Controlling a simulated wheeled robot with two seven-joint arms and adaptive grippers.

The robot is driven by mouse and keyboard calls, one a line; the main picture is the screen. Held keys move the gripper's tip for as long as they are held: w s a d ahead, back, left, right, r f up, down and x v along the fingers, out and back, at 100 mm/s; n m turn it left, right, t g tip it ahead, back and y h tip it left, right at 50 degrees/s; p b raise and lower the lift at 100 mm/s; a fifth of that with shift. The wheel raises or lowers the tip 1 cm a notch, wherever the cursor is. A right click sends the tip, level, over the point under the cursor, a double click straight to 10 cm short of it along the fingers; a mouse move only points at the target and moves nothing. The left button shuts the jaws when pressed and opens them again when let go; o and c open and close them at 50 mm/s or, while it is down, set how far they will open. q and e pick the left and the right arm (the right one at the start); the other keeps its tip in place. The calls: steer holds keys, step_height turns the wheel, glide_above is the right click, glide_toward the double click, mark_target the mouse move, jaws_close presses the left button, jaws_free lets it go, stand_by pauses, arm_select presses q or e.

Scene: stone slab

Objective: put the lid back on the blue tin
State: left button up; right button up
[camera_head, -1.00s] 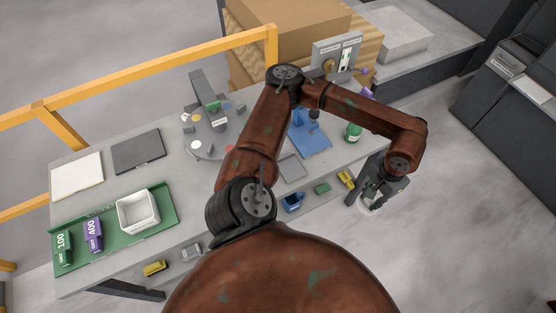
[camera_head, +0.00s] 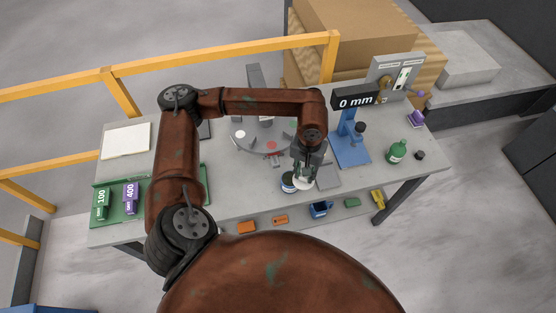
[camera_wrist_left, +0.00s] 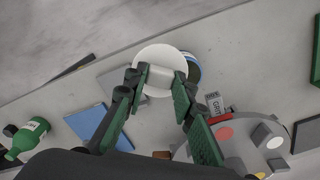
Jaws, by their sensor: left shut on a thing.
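The blue tin (camera_head: 288,182) stands on the stone slab's front middle, a round tin with a pale label. In the left wrist view the tin (camera_wrist_left: 193,70) is partly hidden behind the lid. My left gripper (camera_head: 306,174) is shut on the lid (camera_head: 303,184), a white disc, just right of the tin in the head view. In the left wrist view the lid (camera_wrist_left: 158,58) sits between the fingertips (camera_wrist_left: 161,80) and overlaps the tin's edge. I cannot tell whether lid and tin touch. My right gripper is not in view.
A grey square plate (camera_head: 327,176) lies right of the lid. A blue stand (camera_head: 350,150) with a "0 mm" display and a green bottle (camera_head: 397,151) are further right. A round grey disc with small pieces (camera_head: 262,142) is behind. A green tray (camera_head: 115,218) is left.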

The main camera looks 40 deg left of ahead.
arm_select(q)
steer(key=n+p, duration=0.1)
steer(key=n, duration=0.1)
steer(key=a+n+p, duration=0.1)
steer(key=n+p, duration=0.1)
steer(key=n, duration=0.1)
steer(key=w+a+r+n+p, duration=0.1)
steer(key=n+p, duration=0.1)
steer(key=n, duration=0.1)
steer(key=shift+w, duration=0.1)
steer(key=shift+a+f+n+p, duration=0.65)
steer(key=shift+f+n, duration=0.3)
steer(key=shift+n, duration=0.95)
steer(key=shift+a+f+n+p, duration=0.6)
steer(key=shift+f+n, duration=0.4)
steer(key=shift+n, duration=0.9)
steer(key=shift+a+f+n+p, duration=0.5)
steer(key=shift+a+f+n, duration=0.35)
steer(key=shift+n, duration=1.05)
steer(key=shift+w+d+f+b, duration=0.1)
steer(key=shift+f+b, duration=1)
steer(key=shift+f, duration=0.15)
steer(key=shift+d+b, duration=0.1)
steer(key=shift+b, duration=0.4)
steer(key=shift+f+b, duration=0.2)
steer(key=shift+b, duration=0.5)
steer(key=o, duration=1)
